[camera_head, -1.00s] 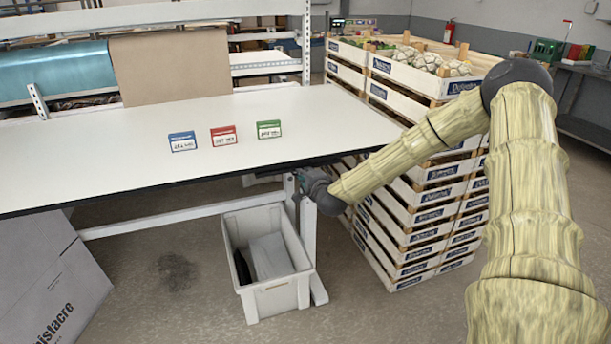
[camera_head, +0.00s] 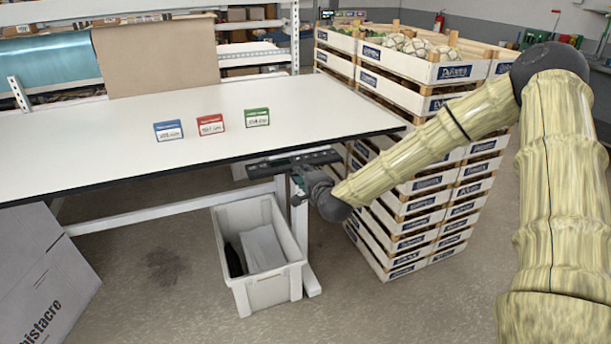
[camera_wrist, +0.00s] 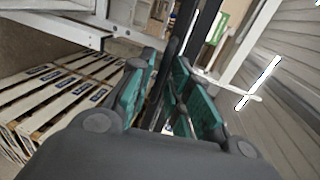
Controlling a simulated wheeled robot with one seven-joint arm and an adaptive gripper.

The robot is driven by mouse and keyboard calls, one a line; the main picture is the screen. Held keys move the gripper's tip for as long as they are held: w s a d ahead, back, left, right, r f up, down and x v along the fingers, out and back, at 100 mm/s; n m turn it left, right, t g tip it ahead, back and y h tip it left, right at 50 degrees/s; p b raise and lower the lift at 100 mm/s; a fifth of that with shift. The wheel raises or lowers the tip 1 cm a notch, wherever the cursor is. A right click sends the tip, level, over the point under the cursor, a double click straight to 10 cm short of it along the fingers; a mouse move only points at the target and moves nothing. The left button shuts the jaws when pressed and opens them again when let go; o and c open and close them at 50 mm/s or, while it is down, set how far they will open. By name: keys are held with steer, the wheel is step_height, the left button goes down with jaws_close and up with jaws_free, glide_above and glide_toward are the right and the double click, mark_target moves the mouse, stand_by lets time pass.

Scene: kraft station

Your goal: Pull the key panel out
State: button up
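The key panel (camera_head: 292,163) is a thin dark slab sticking out from under the front edge of the white table, near its right end. Its inner part is hidden under the tabletop. My gripper (camera_head: 303,180) is at the panel's front edge, below the table edge, with my arm coming in from the right. In the wrist view my gripper (camera_wrist: 166,66) has its green-padded fingers on either side of a dark edge that looks like the panel (camera_wrist: 206,30). The exact contact is partly hidden.
Blue (camera_head: 168,131), red (camera_head: 210,125) and green (camera_head: 257,118) cards stand on the white table (camera_head: 110,145). A white bin (camera_head: 268,289) is on the floor below my gripper. Stacked wooden crates (camera_head: 430,182) stand right of the table, close to my arm.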

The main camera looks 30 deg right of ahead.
stand_by(0.3)
steer(key=v, duration=1.2)
stand_by(0.3)
steer(key=s+a+f+n+g+y+p, duration=0.1)
steer(key=s+a+f+n+g, duration=0.3)
steer(key=f, duration=0.4)
steer(key=s+a+f+n+g+y, duration=0.1)
steer(key=s+a+f+n, duration=0.2)
steer(key=s+f, duration=0.35)
steer(key=s+a+f+n+g+p, duration=0.1)
steer(key=s+a+f+n+g, duration=0.25)
steer(key=f, duration=0.55)
steer(key=s+f+n+g, duration=0.2)
steer(key=s+f, duration=0.2)
steer(key=s, duration=0.4)
steer(key=s+a+f+n+g, duration=0.1)
steer(key=s+f+n+g, duration=0.1)
steer(key=s, duration=0.7)
steer(key=s+a+f+n+g+h, duration=0.1)
steer(key=s+f+n+g, duration=0.2)
steer(key=s+f, duration=0.4)
steer(key=shift+s+a+n+p, duration=0.25)
steer(key=shift+s+n+p, duration=0.2)
steer(key=shift+s, duration=0.55)
